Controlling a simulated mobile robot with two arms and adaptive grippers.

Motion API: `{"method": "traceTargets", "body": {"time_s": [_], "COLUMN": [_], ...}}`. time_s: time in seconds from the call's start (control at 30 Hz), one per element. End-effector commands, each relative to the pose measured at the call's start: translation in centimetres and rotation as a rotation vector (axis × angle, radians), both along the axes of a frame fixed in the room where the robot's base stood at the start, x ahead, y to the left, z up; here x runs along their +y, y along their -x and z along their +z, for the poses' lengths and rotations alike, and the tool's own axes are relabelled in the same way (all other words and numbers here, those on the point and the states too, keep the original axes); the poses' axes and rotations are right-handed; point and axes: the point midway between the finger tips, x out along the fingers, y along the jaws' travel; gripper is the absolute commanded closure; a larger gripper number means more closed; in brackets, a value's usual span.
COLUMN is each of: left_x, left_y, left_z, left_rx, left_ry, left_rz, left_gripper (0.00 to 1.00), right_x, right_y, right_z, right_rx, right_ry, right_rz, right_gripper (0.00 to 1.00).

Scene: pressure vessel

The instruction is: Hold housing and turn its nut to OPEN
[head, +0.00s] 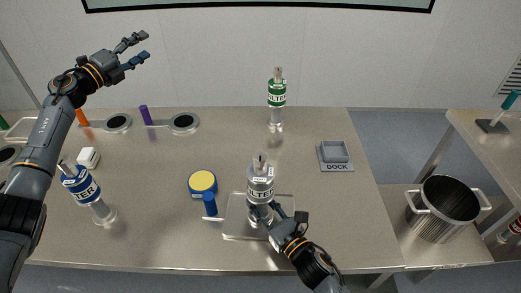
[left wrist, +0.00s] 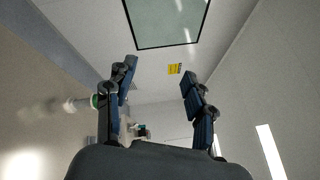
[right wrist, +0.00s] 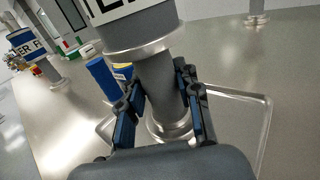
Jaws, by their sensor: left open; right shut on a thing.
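A grey filter housing (head: 261,182) with a white FILTER label stands upright on a shallow tray (head: 241,236) near the table's front middle. A small metal fitting (head: 259,163) tops it; whether that is the nut I cannot tell. My right gripper (head: 268,212) is shut around the housing's lower stem. In the right wrist view the fingers (right wrist: 160,95) sit on both sides of the stem (right wrist: 157,85). My left gripper (head: 143,48) is open and empty, raised high at the left, far from the housing. The left wrist view shows its spread fingers (left wrist: 158,85) against ceiling and wall.
A blue-labelled filter (head: 82,186) is at left, a green one (head: 277,93) at back, a DOCK block (head: 335,155) at right. A pot (head: 444,210) stands beyond the table's right edge.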

Motion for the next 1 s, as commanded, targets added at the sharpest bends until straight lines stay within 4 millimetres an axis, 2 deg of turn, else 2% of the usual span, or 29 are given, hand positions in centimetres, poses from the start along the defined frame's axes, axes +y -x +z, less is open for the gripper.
{"method": "traceTargets", "body": {"time_s": [0.03, 0.1, 0.17, 0.2, 0.27, 0.3, 0.4, 0.47, 0.5, 0.6, 0.7, 0.83, 1.0], "left_x": [-4.5, -10.3, -15.2, -18.3, -22.9, -25.8, -31.6, -34.2, -35.3, -36.4, -36.0, -34.7, -33.3], "left_y": [0.6, 2.1, 3.9, 5.5, 8.2, 10.4, 16.3, 19.7, 21.6, 24.7, 26.2, 27.1, 27.4], "left_z": [2.1, 4.2, 5.7, 6.6, 7.7, 8.2, 8.4, 7.7, 6.8, 4.4, 2.3, 0.8, 0.1], "left_rx": [-0.037, -0.079, -0.119, -0.147, -0.192, -0.224, -0.296, -0.332, -0.346, -0.352, -0.334, -0.288, -0.235], "left_ry": [-0.058, -0.146, -0.231, -0.295, -0.401, -0.479, -0.707, -0.865, -0.978, -1.245, -1.489, -1.741, -1.922], "left_rz": [-0.109, -0.259, -0.393, -0.484, -0.626, -0.725, -0.973, -1.116, -1.2, -1.36, -1.469, -1.564, -1.623], "left_gripper": [0.46, 0.46, 0.46, 0.46, 0.46, 0.46, 0.46, 0.46, 0.46, 0.46, 0.46, 0.46, 0.46], "right_x": [0.0, 0.0, 0.0, 0.0, 0.0, 0.0, 0.0, 0.0, 0.0, -0.1, -0.1, 0.0, 0.0], "right_y": [0.0, 0.0, 0.0, 0.0, 0.0, 0.0, 0.0, 0.0, 0.0, 0.0, 0.0, 0.0, 0.0], "right_z": [0.0, 0.0, 0.0, 0.0, 0.0, 0.0, -0.1, -0.1, -0.1, -0.1, -0.1, 0.0, 0.0], "right_rx": [0.001, 0.001, 0.001, 0.001, 0.001, 0.001, 0.001, 0.001, 0.001, 0.001, 0.001, 0.001, 0.001], "right_ry": [0.001, 0.001, 0.001, 0.001, 0.001, 0.001, 0.001, 0.001, 0.001, 0.001, 0.001, 0.001, 0.001], "right_rz": [-0.001, -0.001, -0.001, -0.001, -0.001, -0.001, -0.001, -0.001, -0.001, -0.001, -0.001, -0.001, 0.0], "right_gripper": [1.0, 1.0, 1.0, 1.0, 1.0, 1.0, 1.0, 1.0, 1.0, 1.0, 1.0, 1.0, 1.0]}}
